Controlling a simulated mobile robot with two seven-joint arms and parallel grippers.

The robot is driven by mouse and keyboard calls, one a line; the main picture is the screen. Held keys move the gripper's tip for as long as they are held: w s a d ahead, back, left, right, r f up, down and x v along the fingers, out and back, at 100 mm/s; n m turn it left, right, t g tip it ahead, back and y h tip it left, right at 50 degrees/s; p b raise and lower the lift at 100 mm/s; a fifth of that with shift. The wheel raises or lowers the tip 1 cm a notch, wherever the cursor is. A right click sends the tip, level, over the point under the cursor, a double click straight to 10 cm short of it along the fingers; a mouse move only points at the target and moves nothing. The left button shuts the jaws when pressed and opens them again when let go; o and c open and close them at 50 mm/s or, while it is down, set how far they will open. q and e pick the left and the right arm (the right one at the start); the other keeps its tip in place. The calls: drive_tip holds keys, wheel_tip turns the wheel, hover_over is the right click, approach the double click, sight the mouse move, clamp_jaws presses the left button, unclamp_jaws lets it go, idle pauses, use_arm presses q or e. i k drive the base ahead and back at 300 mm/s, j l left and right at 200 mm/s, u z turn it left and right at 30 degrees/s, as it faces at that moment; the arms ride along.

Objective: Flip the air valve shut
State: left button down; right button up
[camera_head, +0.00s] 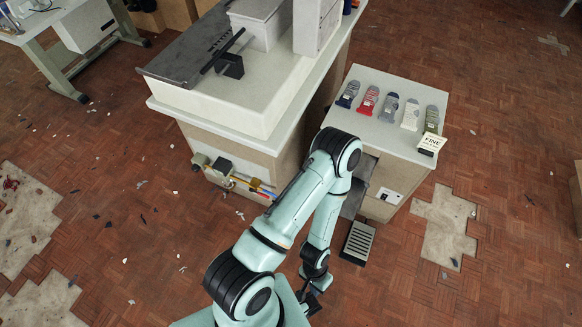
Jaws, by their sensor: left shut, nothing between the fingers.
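Air fittings are mounted low on the front side of the machine's cabinet. They include a yellow piece (256,184) that looks like the air valve's lever, with a blue and a red part beside it. It is too small to tell which way it is set. My left arm bends over in front of the cabinet, close to the right end of these fittings. My left gripper (313,299) hangs low at the bottom centre, shut and empty. It is well below and to the right of the fittings, apart from them. My right gripper is not in view.
The machine stands on a pale cabinet (245,138). A side table (385,137) holds several socks and a small sign (432,143). A foot pedal (358,243) is on the floor right of my gripper. The floor left of the cabinet is mostly clear, with scattered scraps.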

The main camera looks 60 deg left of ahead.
sight(250, 190)
drive_tip(key=u, duration=2.65)
drive_tip(key=i+j+u, duration=0.25)
drive_tip(key=i+j, duration=0.5)
